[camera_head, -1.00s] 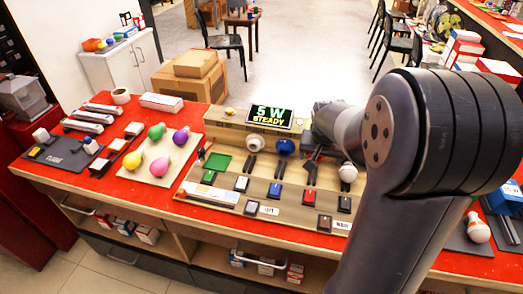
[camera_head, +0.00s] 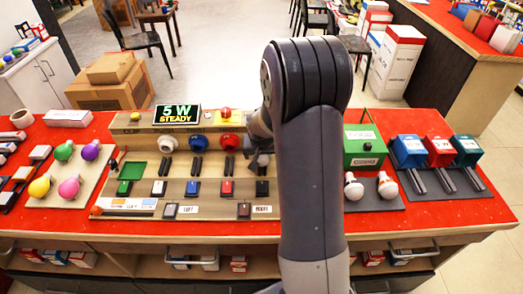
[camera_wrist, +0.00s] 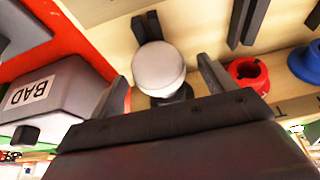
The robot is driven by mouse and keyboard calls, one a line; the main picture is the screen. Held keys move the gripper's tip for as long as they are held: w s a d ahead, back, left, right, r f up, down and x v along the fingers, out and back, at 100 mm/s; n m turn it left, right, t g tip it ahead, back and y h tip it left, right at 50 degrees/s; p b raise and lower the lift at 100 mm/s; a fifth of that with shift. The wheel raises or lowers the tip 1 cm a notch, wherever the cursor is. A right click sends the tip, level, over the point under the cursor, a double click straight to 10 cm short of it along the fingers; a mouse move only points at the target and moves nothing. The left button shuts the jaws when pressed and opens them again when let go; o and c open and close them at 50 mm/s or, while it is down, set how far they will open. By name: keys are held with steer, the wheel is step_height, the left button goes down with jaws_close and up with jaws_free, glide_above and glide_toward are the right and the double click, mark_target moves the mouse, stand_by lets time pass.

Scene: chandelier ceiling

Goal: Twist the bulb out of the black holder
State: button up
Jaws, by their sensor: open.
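A bulb with a round white-grey head (camera_wrist: 158,68) sits in the black holder (camera_wrist: 172,98) in the wrist view. Only a dark part of the holder shows past the bulb. My gripper (camera_wrist: 163,78) is open, with one finger on each side of the bulb. I cannot tell whether the fingers touch it. In the head view my gripper (camera_head: 258,148) is at the right end of the beige panel, mostly hidden by my own arm, and the bulb is hard to make out there.
A red socket (camera_wrist: 249,74) and a blue socket (camera_wrist: 306,63) stand beside the holder. A grey box marked BAD (camera_wrist: 42,94) is on the other side. The display (camera_head: 177,114) reads "5 W STEADY". A green box (camera_head: 365,146) and two bulbs (camera_head: 354,188) stand right of my arm.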

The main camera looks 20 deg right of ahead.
steer(key=shift+f, duration=0.1)
steer(key=shift+c, duration=0.2)
steer(key=c, duration=1)
steer(key=shift+a+f+n+g+h+b, duration=0.15)
steer(key=shift+h+b, duration=0.5)
steer(key=shift+b, duration=0.7)
steer(key=shift+a+f+n+g+h+b, duration=0.2)
steer(key=shift+h+b, duration=0.45)
steer(key=shift+b, duration=0.7)
stand_by(1.8)
steer(key=shift+w+r+g+h+b, duration=0.1)
steer(key=shift+r+g+h+b, duration=0.15)
steer(key=shift+h+b, duration=0.55)
stand_by(1.4)
